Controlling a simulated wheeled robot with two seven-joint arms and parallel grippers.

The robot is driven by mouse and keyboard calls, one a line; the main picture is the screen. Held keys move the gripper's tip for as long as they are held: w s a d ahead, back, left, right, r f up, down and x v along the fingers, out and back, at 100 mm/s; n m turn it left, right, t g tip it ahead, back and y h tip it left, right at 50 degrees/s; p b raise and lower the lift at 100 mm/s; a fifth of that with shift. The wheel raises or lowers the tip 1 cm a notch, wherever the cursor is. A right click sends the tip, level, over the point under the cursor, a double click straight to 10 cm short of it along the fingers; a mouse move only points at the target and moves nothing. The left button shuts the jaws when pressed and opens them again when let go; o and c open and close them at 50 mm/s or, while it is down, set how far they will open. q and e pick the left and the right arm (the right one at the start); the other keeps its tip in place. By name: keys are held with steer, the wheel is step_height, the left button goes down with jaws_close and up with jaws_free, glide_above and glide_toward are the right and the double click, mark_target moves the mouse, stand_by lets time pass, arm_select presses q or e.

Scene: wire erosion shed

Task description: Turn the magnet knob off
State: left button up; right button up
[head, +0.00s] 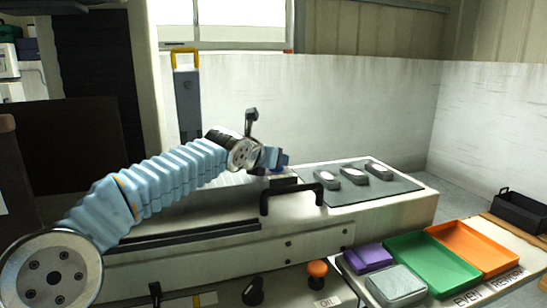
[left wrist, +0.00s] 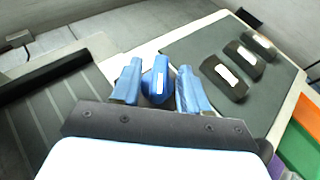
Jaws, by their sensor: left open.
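In the left wrist view the left gripper (left wrist: 160,69) is open, with one blue finger on each side of a blue knob-like piece (left wrist: 154,88) with a white mark. Small gaps show between the piece and both fingers. This seems to be the magnet knob; in the head view the gripper mostly hides it. Whether it is set on or off cannot be told. My right gripper is in neither view.
A dark mat (head: 345,198) with several dark parts lies right of the gripper. A black handle (head: 291,188) stands in front. Green (head: 431,263) and orange (head: 473,246) trays, a purple block (head: 368,257), a grey block (head: 396,284) and an orange knob (head: 317,267) are nearer.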

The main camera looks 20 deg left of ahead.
arm_select(q)
jaws_close()
stand_by(0.3)
steer(key=shift+d, duration=0.15)
steer(key=n+y, duration=0.2)
steer(key=shift+d+y+b, duration=0.2)
steer(key=shift+y+b, duration=0.1)
steer(key=n+y, duration=0.3)
steer(key=y, duration=0.1)
steer(key=shift+w+d+n, duration=0.1)
steer(key=shift+d+n, duration=0.1)
steer(key=shift+n, duration=0.2)
steer(key=n+g+y, duration=0.1)
steer(key=n+y, duration=0.1)
steer(key=n+g+y, duration=0.2)
steer(key=shift+w+d+y+p, duration=0.2)
steer(key=shift+y+p, duration=0.1)
steer(key=shift+y, duration=0.1)
steer(key=shift+n+g+y, duration=1.2)
steer(key=shift+n+g, duration=0.1)
steer(key=shift+n, duration=0.4)
